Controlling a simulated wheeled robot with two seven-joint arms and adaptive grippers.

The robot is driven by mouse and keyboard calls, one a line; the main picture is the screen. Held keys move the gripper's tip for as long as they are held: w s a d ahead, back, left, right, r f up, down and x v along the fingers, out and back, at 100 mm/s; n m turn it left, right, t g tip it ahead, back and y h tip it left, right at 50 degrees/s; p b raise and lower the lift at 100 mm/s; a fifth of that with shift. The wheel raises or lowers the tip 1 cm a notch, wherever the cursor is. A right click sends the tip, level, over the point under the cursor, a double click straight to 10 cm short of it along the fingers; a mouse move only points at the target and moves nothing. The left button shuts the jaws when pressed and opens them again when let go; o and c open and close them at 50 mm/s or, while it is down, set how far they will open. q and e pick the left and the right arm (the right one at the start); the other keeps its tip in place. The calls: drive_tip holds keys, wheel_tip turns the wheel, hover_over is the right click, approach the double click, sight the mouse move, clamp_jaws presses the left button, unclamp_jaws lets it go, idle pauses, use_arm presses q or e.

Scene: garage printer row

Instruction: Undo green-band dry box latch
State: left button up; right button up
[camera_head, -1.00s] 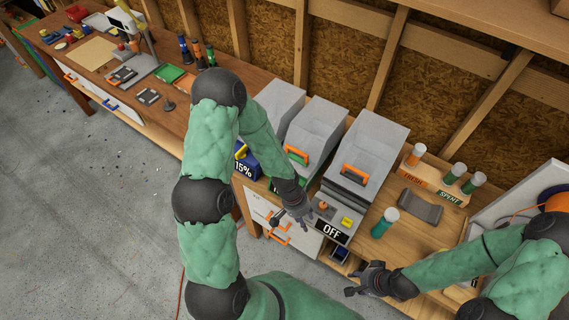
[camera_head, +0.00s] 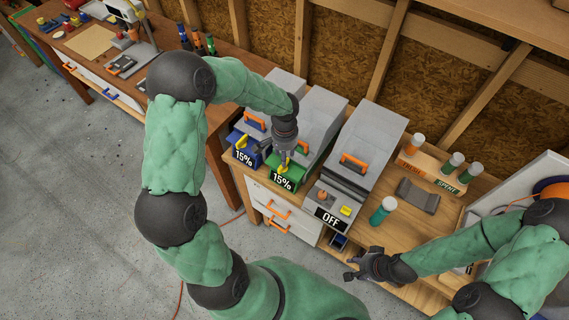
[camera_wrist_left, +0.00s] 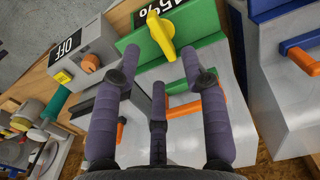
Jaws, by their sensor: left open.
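The green-band dry box (camera_head: 288,177) stands between the blue-band box and the box marked OFF, with a "15%" label on its front. Its yellow latch (camera_wrist_left: 161,36) lies across the green band (camera_wrist_left: 205,55) in the left wrist view, beside the label. My left gripper (camera_head: 284,153) is at the front of this box in the head view and partly covers it. In the left wrist view its fingers (camera_wrist_left: 165,78) are spread and empty, with the latch just beyond the tips; contact cannot be told. My right gripper (camera_head: 354,270) is open and empty near the bench's front edge.
The blue-band box (camera_head: 246,152) stands close on the left, with its own yellow latch. The OFF box (camera_head: 345,185) with an orange handle stands close on the right. A green-capped tube (camera_head: 383,211) and a tube rack (camera_head: 435,173) are further right.

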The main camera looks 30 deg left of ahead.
use_arm(q)
wheel_tip(320, 180, down, 7)
drive_tip(key=shift+r, duration=0.2)
clamp_jaws()
